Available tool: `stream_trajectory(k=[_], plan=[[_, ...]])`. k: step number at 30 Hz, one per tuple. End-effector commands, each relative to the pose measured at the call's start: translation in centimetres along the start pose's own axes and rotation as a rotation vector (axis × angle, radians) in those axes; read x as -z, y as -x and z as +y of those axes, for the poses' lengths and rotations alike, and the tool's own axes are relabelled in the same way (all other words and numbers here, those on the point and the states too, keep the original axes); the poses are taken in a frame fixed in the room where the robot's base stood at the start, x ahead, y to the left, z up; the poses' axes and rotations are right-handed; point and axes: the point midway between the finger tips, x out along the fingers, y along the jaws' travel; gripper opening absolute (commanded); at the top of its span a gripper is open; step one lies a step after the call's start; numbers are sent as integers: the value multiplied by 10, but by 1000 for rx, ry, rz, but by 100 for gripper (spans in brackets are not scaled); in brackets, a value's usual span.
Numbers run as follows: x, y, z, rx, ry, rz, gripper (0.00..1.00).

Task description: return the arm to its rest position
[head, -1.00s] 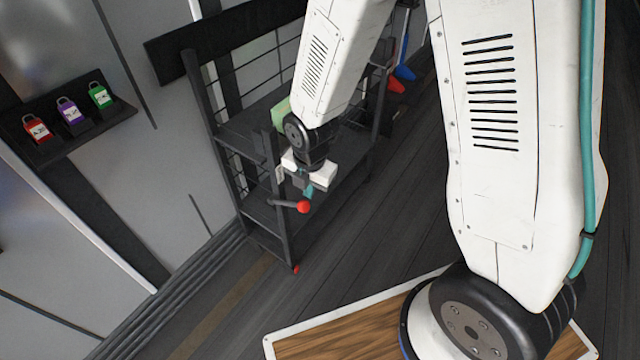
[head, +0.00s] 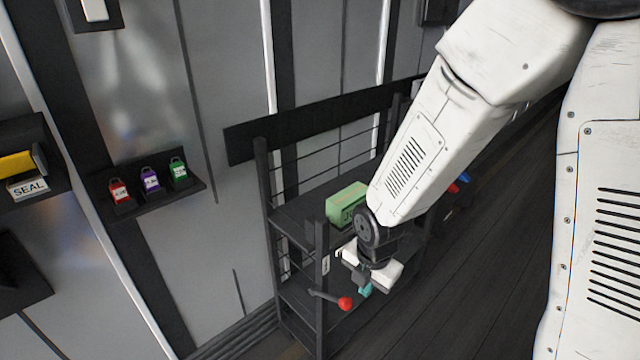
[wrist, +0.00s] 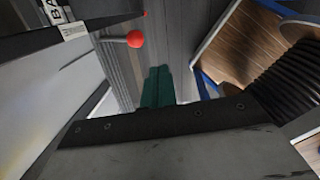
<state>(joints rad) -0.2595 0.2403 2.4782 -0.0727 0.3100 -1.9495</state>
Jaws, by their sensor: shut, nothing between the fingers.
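My gripper (head: 366,289) hangs at the end of my white arm, in front of the dark shelf rack (head: 322,262) in the head view. Its teal fingers are shut with nothing between them. In the wrist view the teal fingers (wrist: 158,88) point down over the floor. A grey lever with a red ball knob (head: 345,303) sticks out from the rack's front post, just left of the fingers. The knob also shows in the wrist view (wrist: 135,39), apart from the fingers.
A green box (head: 347,203) sits on the rack's upper shelf, close behind my wrist. A wall ledge (head: 150,205) holds red, purple and green padlocks. A SEAL-labelled holder (head: 27,188) is at far left. Open dark floor (head: 480,290) lies right of the rack.

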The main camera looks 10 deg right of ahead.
Motion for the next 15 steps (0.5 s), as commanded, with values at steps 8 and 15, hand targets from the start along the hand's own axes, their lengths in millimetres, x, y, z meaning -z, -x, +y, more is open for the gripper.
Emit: stream_trajectory(k=[8,15], plan=[[12,3,-28,138,-413,27,0],[17,79,-70,274,-1164,-39,0]])
